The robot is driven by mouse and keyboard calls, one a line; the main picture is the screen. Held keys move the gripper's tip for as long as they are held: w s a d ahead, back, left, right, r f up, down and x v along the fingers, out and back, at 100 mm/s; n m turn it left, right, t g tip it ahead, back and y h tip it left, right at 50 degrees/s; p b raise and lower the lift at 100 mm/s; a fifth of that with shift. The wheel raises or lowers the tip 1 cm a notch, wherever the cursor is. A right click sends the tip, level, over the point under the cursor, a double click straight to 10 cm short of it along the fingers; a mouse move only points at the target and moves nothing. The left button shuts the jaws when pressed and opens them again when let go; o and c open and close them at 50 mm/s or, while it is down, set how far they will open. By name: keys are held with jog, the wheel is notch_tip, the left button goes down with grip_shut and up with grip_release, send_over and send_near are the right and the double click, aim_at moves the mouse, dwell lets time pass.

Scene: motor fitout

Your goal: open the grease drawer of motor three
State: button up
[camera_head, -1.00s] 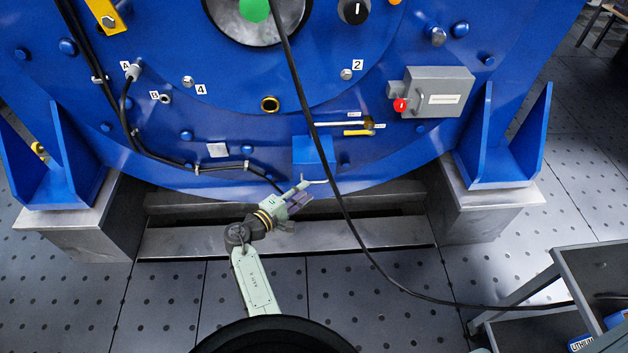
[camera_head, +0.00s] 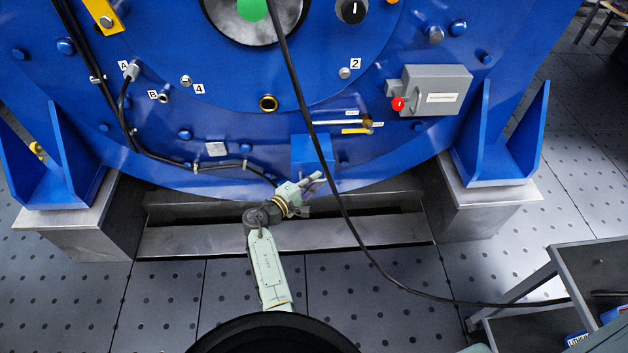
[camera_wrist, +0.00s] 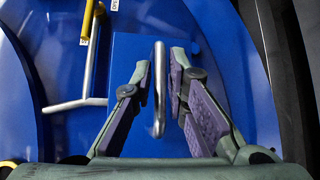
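The grease drawer is a small blue box (camera_head: 308,150) low on the blue motor face in the head view. In the wrist view the drawer front (camera_wrist: 128,50) fills the middle, with a metal bar handle (camera_wrist: 160,88) standing out from it. My gripper (camera_head: 314,181) is just below the drawer in the head view. In the wrist view my gripper (camera_wrist: 160,78) is open, with one purple-padded finger on each side of the handle. A gap shows between the handle and each finger. The handle is hidden by the gripper in the head view.
A black cable (camera_head: 330,180) hangs close to the right of the drawer and gripper. A brass valve with a yellow lever (camera_head: 358,130) sits above right. A grey box with a red knob (camera_head: 436,90) is further right. A grey cart (camera_head: 590,260) stands at lower right.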

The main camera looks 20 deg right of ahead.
grip_shut()
dwell(0.3)
jog(key=s+a+p, duration=0.2)
jog(key=s+a, duration=0.1)
jog(key=s, duration=0.8)
jog(key=shift+a, duration=0.15)
jog(key=shift+o, duration=2.1)
grip_release()
jog(key=v, duration=1.2)
